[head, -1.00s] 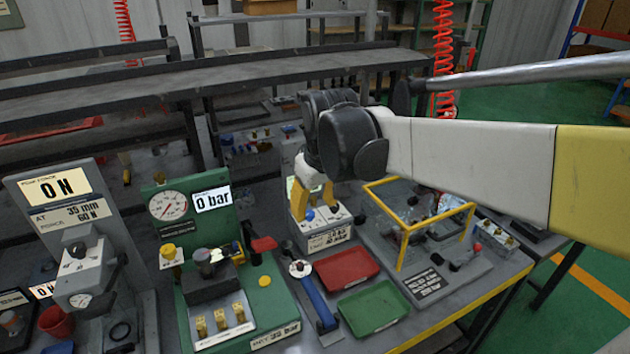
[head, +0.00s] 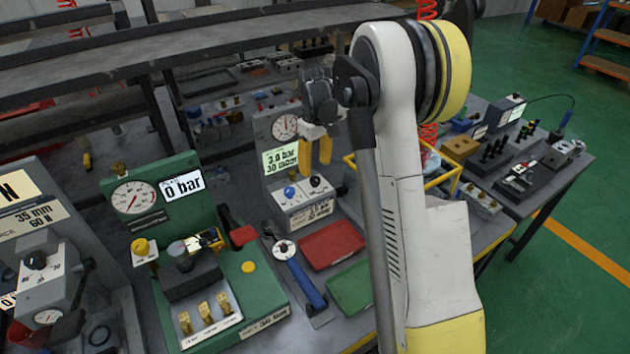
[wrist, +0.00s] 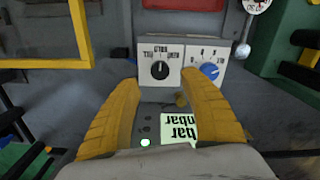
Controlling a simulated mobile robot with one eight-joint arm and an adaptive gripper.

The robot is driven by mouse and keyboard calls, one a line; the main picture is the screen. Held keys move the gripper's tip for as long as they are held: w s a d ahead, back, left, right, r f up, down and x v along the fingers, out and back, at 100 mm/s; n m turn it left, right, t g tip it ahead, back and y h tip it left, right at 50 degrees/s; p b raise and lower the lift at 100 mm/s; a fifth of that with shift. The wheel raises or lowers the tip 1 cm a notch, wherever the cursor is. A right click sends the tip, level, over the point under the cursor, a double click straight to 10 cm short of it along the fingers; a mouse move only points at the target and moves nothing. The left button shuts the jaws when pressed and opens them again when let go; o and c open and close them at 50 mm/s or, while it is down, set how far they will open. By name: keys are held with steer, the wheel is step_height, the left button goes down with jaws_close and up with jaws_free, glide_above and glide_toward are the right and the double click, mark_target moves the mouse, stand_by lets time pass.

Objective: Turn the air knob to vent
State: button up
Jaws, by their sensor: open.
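A grey valve block (head: 302,208) stands in the middle of the bench, with a blue knob (head: 290,191) at left and a black knob (head: 315,181) at right. The wrist view shows the block turned around, with the black knob (wrist: 160,70) at left and the blue knob (wrist: 209,71) at right. Marks by the black knob are too small to read surely. My gripper (head: 315,168) is open, its yellow fingers above the block's front. In the wrist view, the black knob appears between the fingertips, apart from them.
Behind the block rise a gauge (head: 285,127) and a display (head: 281,160) reading about 3.0 bar. A yellow frame (head: 446,182) stands to the right. A red tray (head: 331,246) and a green tray (head: 352,289) lie in front. A green gauge station (head: 262,293) is at left.

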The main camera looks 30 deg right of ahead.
mark_target(315, 179)
step_height(315, 179, down, 6)
steer(key=shift+r+b, duration=0.25)
steer(key=shift+b, duration=0.45)
jaws_close()
